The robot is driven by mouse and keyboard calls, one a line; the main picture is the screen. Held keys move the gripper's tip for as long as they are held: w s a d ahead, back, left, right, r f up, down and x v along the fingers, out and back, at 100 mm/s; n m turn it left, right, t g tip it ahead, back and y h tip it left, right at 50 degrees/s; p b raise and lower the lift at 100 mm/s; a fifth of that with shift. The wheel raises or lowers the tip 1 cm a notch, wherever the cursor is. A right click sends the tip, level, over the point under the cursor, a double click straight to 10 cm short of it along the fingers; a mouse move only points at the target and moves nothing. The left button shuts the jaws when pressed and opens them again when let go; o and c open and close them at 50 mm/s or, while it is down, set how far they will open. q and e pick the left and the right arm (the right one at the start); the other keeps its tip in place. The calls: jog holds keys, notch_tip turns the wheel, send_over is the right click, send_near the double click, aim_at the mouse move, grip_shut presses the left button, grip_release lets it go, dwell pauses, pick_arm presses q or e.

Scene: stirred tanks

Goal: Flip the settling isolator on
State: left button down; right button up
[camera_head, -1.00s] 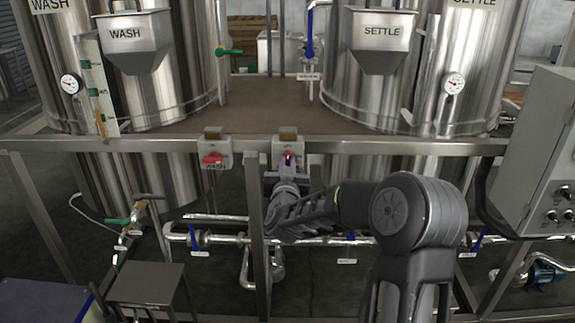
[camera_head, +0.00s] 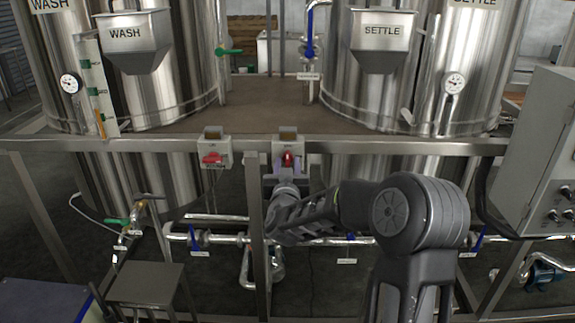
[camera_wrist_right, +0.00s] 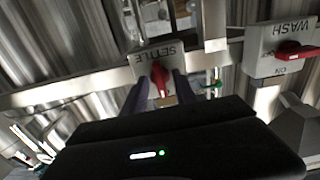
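The wrist view shows the same fingers (camera_wrist_right: 159,92) with gaps beside the handle; contact cannot be made out. My left gripper is not in view.
The wash isolator (camera_head: 214,148), with its red handle lying sideways, is on the same rail to the left. A frame post (camera_head: 257,230) stands just left of my right wrist. A grey control cabinet (camera_head: 545,150) is at the right. Pipes (camera_head: 225,239) run below.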

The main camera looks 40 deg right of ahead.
jog(key=v, duration=0.7)
jog(key=shift+b, duration=0.4)
jog(key=s+a+f+n+g+y+p, duration=0.15)
jog(key=a+f+y, duration=0.35)
jog(key=a+f, duration=0.55)
jog(key=s+a+f+n+g+y, duration=0.1)
jog(key=a+f+g+y, duration=0.35)
jog(key=f, duration=0.85)
jog(key=s+a+f+n+g+y+p, duration=0.1)
jog(key=s+a+f+g, duration=0.1)
jog(key=s+a+f, duration=0.3)
jog(key=s+a+f+n+g+y+p, duration=0.1)
jog(key=s+a+f+g+y, duration=0.1)
jog(key=s+a+f, duration=0.4)
jog(key=s+a+f+n+g+y+p, duration=0.1)
jog(key=s+a+f, duration=0.4)
jog(key=s+a, duration=0.5)
jog(key=s+g+y+p, duration=0.1)
jog(key=s+g, duration=0.1)
jog(key=s, duration=0.4)
jog(key=shift+s+a+f+g, duration=0.15)
jog(key=shift+s+a+g, duration=0.25)
